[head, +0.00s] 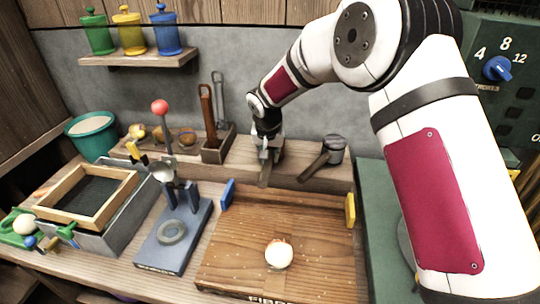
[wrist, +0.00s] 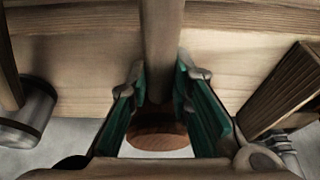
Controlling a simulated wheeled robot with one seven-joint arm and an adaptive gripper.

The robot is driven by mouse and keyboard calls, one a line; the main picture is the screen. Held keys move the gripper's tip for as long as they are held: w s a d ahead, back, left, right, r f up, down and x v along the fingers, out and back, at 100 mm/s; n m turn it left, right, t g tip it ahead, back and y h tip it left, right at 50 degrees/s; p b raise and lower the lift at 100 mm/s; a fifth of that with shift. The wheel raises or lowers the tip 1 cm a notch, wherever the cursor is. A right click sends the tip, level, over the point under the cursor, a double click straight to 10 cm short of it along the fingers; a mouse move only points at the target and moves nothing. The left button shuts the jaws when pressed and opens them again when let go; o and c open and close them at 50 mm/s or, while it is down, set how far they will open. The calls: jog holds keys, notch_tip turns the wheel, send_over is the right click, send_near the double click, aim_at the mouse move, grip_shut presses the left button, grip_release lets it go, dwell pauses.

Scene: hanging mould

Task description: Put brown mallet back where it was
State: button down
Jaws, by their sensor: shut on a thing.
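The brown mallet's handle (head: 264,174) points forward from under my gripper (head: 268,146) at the back shelf in the head view. In the wrist view the brown handle (wrist: 161,45) runs between the green finger pads of my gripper (wrist: 157,95), which is shut on the mallet. Its round brown head (wrist: 157,136) shows beyond the fingers there; in the head view my gripper mostly hides the head. I cannot tell whether the mallet touches the shelf.
A grey-headed mallet (head: 333,146) lies to the right on the shelf (head: 290,172). A wooden holder (head: 216,148) with upright tools stands to the left. A wooden board (head: 235,251) with a pale round piece (head: 279,254) lies in front. A blue-grey stand (head: 173,240) is left of it.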

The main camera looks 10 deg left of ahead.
aim_at(268, 163)
jog(key=c, duration=1.5)
grip_release()
jog(key=shift+o, duration=0.2)
jog(key=p+v, duration=0.1)
jog(key=v, duration=1.1)
jog(key=shift+r, duration=0.15)
